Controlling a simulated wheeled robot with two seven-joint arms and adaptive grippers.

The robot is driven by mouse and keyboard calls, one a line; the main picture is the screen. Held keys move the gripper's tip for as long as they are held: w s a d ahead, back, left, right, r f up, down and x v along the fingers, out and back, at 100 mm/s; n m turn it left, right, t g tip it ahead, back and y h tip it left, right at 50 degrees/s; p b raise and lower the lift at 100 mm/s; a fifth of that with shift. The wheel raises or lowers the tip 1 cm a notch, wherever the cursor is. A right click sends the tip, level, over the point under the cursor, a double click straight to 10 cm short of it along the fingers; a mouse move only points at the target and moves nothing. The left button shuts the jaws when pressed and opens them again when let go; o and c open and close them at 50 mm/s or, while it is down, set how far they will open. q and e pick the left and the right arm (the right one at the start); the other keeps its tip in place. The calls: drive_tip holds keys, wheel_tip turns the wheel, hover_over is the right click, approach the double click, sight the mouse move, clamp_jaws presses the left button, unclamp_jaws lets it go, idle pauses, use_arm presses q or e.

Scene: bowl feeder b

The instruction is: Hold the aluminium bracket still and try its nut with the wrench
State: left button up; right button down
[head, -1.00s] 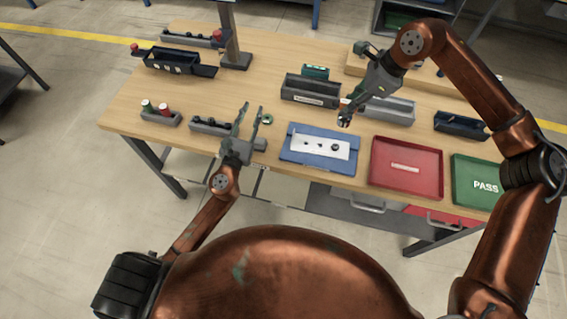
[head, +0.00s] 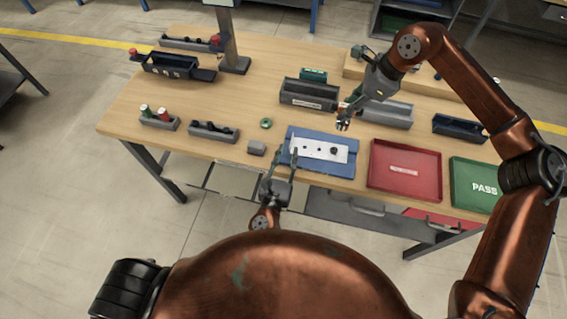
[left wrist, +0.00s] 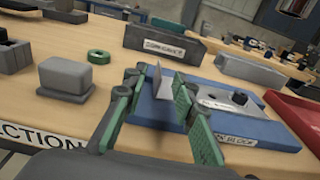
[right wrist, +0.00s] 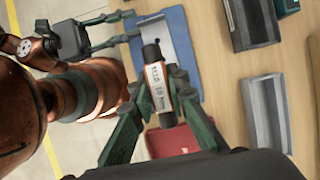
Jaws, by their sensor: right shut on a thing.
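The aluminium bracket (head: 323,149) lies on a blue block (head: 343,170) near the table's front edge. Its upright flange (left wrist: 163,84) and its flat plate with a dark nut (left wrist: 240,98) show in the left wrist view. My left gripper (head: 285,152) is open at the bracket's left end, its green fingers spread on either side of the flange; contact cannot be told. My right gripper (head: 343,122) is shut on the wrench (right wrist: 158,88), which has a black tip and an orange body with a printed label. The wrench is above and behind the bracket, apart from it.
A red tray (head: 375,160) and a green PASS tray (head: 458,180) stand to the right. A grey block (head: 256,148) and green ring (head: 266,123) lie left of the blue block. Grey bins (head: 310,100) stand behind it.

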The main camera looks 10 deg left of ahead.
use_arm(q)
drive_tip(key=w, duration=0.6)
drive_tip(key=shift+w+f, duration=0.15)
drive_tip(key=shift+w, duration=0.1)
drive_tip(key=shift+c, duration=0.4)
clamp_jaws()
idle(0.6)
